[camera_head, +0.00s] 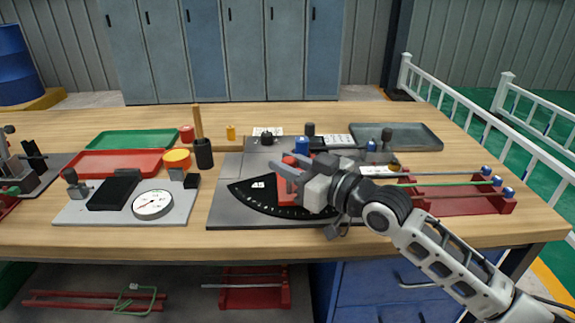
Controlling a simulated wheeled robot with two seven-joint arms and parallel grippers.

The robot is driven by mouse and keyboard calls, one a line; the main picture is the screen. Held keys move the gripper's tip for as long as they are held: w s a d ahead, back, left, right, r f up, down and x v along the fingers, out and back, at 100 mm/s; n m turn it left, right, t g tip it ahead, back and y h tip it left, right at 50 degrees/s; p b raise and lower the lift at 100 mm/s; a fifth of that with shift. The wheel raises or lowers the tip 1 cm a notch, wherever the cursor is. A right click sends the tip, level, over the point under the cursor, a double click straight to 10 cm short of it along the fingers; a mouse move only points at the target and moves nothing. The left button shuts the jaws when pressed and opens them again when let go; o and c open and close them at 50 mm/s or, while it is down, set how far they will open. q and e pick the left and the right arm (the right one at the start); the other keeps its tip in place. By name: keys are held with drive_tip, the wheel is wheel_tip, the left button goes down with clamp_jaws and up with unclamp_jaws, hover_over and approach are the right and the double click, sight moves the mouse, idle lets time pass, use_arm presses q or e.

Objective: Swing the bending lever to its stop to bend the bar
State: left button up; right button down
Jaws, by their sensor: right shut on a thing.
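The bending station is a grey base plate (222,212) with a black angle scale (262,205) with white marks, at the middle of the bench. A red part (288,194), apparently the bending lever, lies over the scale, partly covered by my right gripper. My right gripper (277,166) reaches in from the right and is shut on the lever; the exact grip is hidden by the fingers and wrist. A bar with a blue end (371,146) shows behind the wrist; its other end and any bend are hidden. My left gripper is not in view.
A red rack (465,205) with several blue-ended bars stands at the right. A dial gauge plate (120,210), a red tray (115,163) and a green tray (130,140) lie left. A black cup (204,154) stands near the station. A grey tray (400,136) is behind.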

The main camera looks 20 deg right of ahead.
drive_tip(key=c, duration=1.2)
unclamp_jaws()
drive_tip(key=shift+d, duration=0.1)
drive_tip(key=shift+s+d+f, duration=0.1)
drive_tip(key=shift+s+d, duration=0.05)
drive_tip(key=shift+s, duration=0.15)
use_arm(q)
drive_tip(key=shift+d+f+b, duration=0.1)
drive_tip(key=shift+b, duration=0.3)
use_arm(e)
drive_tip(key=v, duration=1.5)
drive_tip(key=shift+s, duration=0.2)
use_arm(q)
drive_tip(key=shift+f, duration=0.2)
